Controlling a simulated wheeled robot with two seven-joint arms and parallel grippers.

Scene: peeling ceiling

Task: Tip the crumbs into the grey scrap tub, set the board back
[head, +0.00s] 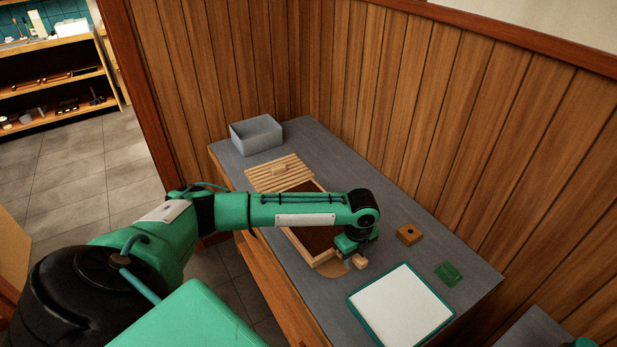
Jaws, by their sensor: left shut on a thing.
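The grey scrap tub (270,140) stands upright at the far left of the grey tabletop. A slatted wooden board (262,178) with a small block on it lies just in front of the tub. A shallow wooden tray (296,243) with a dark inside lies nearer, partly hidden by my left arm. My left gripper (354,256) points down at the tray's near right end and is shut on a small pale wooden piece (361,262). I cannot tell whether that piece belongs to the tray. Crumbs are too small to make out. My right gripper is not in view.
A tan rounded patch (331,268) lies by the tray's near end. A white panel with a teal rim (402,308), a green pad (448,273) and a wooden block with a hole (409,234) lie to the right. Panelled walls close off the back and right.

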